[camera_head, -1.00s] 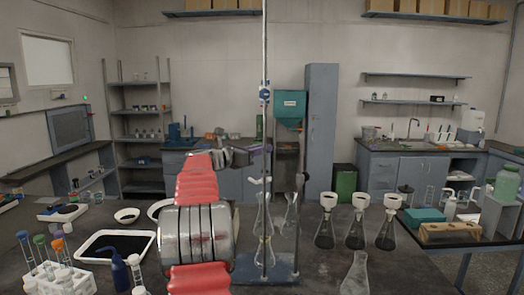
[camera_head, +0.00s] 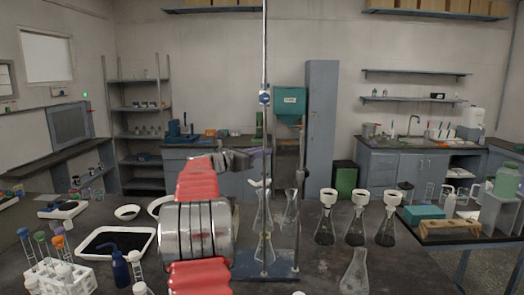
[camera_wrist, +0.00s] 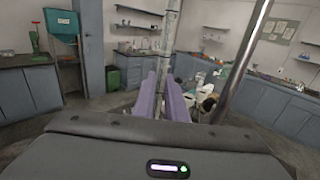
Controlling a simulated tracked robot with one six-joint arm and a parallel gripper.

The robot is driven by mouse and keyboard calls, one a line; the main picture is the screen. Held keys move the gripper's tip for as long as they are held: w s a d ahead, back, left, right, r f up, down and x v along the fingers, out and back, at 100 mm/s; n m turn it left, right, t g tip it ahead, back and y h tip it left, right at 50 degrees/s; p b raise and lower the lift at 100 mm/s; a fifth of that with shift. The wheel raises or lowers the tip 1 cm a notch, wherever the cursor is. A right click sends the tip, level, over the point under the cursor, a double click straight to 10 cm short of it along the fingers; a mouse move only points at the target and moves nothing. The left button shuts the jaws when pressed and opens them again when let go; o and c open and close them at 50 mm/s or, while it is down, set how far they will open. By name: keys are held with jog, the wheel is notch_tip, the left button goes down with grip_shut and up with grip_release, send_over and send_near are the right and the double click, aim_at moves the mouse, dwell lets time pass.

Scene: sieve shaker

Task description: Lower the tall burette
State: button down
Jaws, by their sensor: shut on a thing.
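The tall burette is a thin clear tube (camera_wrist: 170,40) standing upright in the wrist view, between my purple fingers. In the head view it lies close to the stand's upright rod, so the two are hard to tell apart; its white tap (camera_head: 260,183) shows above a conical flask (camera_head: 262,222). My gripper (camera_head: 257,153) is shut on the burette, above the tap. A blue-and-white clamp (camera_head: 264,98) sits higher up. The metal stand rod (camera_wrist: 245,65) rises at the right of my fingers in the wrist view. The stand's blue base (camera_head: 285,270) rests on the bench.
A second flask (camera_head: 290,207) stands beside the first. Several flasks with white-rimmed dark funnels (camera_head: 356,220) are to the right, with an empty flask (camera_head: 354,272) in front. A black-filled tray (camera_head: 118,245) and a tube rack (camera_head: 60,275) are at left.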

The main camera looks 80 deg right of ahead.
jog(key=shift+f, duration=2.7)
jog(key=c, duration=1.7)
grip_release()
jog(key=shift+w+a, duration=0.1)
jog(key=v, duration=0.5)
jog(key=shift+w+a, duration=0.2)
jog(key=shift+a, duration=0.15)
